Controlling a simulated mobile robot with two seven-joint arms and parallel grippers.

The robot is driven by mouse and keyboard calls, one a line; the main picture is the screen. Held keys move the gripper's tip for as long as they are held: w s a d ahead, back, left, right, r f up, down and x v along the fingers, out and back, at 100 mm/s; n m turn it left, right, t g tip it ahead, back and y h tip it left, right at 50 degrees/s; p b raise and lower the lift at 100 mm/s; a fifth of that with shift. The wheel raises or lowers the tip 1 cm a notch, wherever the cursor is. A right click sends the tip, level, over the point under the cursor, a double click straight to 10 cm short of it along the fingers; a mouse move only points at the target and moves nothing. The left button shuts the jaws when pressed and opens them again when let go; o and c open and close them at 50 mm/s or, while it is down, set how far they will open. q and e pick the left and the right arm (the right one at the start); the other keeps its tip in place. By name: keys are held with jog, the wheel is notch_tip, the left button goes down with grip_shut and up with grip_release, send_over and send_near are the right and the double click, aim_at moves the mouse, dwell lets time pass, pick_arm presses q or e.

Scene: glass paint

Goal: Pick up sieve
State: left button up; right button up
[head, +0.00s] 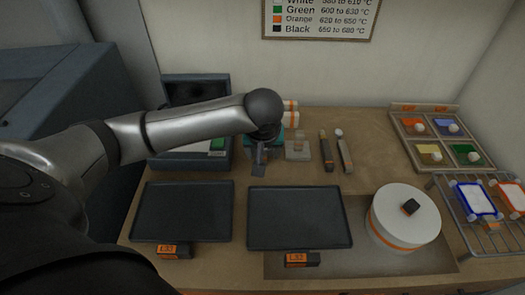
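My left arm reaches in from the left, and its gripper (259,166) points down over the back middle of the worktable, just behind the two dark trays. I cannot tell whether its fingers are open or shut, or whether they hold anything. I cannot make out a sieve for certain. A teal item (247,141) beside the gripper is mostly hidden by the arm. A small pale clear item (297,147) stands just right of the gripper, apart from it. My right gripper is not in view.
Two dark trays (182,212) (299,218) lie in front. A white round drum (403,215) with a black knob stands at right. A colour tray (436,139) and a wire rack (462,215) are far right.

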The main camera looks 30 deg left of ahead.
pick_arm(q)
jog(key=b+x, duration=0.1)
jog(key=x, duration=0.4)
jog(key=shift+w+a+f, duration=0.2)
jog(key=shift+f, duration=0.1)
grip_shut()
dwell(0.3)
